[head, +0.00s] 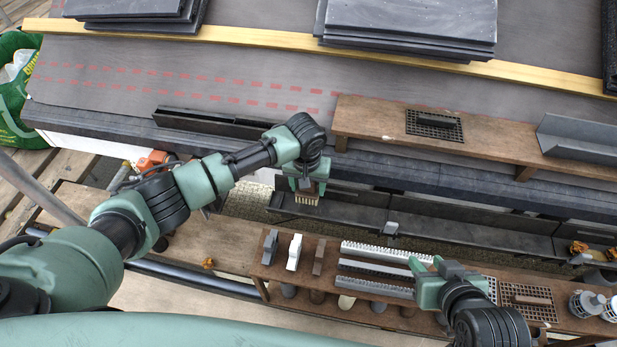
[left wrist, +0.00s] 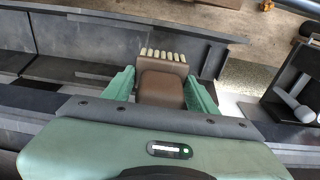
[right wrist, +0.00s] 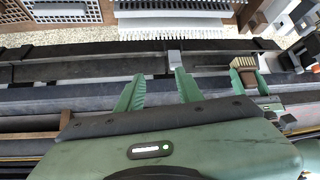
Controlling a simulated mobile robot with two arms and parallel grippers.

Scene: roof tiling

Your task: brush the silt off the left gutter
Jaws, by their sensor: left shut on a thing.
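My left gripper (head: 307,184) is shut on a brush (head: 306,198) with a brown body and pale bristles. The brush also shows in the left wrist view (left wrist: 162,75), bristles pointing away from the gripper, and in the right wrist view (right wrist: 243,64). It is at the left end of the dark gutter (head: 335,212) below the roof edge; whether the bristles touch it I cannot tell. The gutter also fills the left of the left wrist view (left wrist: 90,38). I cannot make out silt clearly. My right gripper (right wrist: 158,92) is open and empty, over the bench in the head view (head: 432,268).
The bench (head: 335,251) in front of the gutter holds small blocks (head: 294,252), white toothed strips (head: 385,252), a grate (head: 526,301) and cups (head: 586,303). A brown plank shelf (head: 370,122) and slate stacks (head: 410,25) lie on the roof.

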